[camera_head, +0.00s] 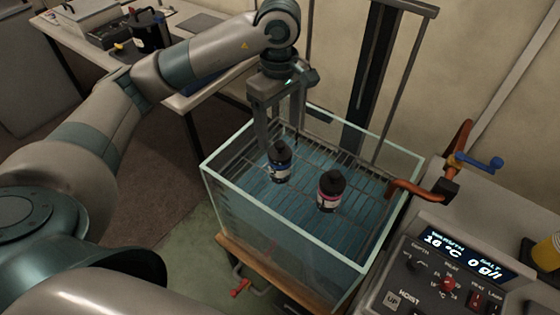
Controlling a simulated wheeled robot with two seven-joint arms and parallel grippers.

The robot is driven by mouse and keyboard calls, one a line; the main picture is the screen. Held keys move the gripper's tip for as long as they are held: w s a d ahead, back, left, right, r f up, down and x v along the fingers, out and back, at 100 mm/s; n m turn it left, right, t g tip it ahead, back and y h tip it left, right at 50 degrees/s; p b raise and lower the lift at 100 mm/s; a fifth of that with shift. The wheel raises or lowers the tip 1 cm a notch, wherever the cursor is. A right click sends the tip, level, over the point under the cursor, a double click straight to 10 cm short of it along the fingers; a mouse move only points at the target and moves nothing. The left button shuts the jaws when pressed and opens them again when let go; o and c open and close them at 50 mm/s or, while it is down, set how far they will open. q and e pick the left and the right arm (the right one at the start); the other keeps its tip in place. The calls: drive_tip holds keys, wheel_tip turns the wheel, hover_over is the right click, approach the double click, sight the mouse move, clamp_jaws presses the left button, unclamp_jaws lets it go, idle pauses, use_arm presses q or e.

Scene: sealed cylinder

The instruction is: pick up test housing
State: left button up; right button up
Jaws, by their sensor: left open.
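Two small dark cylindrical housings stand in the glass-walled tank (225,172) on a wire rack. One has a blue-and-white band (280,172); the other has a pink-and-white band (331,198) and stands to its right and nearer. Which one is the test housing I cannot tell. My left gripper (282,138) points down over the far left part of the tank, its fingers apart, with the blue-banded housing's cap just below or between the fingertips. Whether they touch it I cannot tell. My right gripper is not in view.
A hoist column (372,75) rises behind the tank. A bench (190,100) at back left holds a black canister (147,32). The tank walls surround the housings.

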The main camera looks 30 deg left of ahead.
sight(280, 153)
use_arm(q)
wheel_tip(280, 153, down, 8)
drive_tip(key=p, duration=0.2)
drive_tip(key=shift+f+p, duration=0.2)
drive_tip(key=shift+p, duration=0.1)
drive_tip(key=shift+f, duration=0.55)
drive_tip(key=shift+f+p, duration=0.55)
drive_tip(key=shift+p, duration=0.2)
wheel_tip(280, 153, down, 3)
drive_tip(key=shift+w+d+r+p, duration=0.1)
drive_tip(key=shift+w+p, duration=0.05)
drive_tip(key=shift+p, duration=0.7)
drive_tip(key=shift+f, duration=0.65)
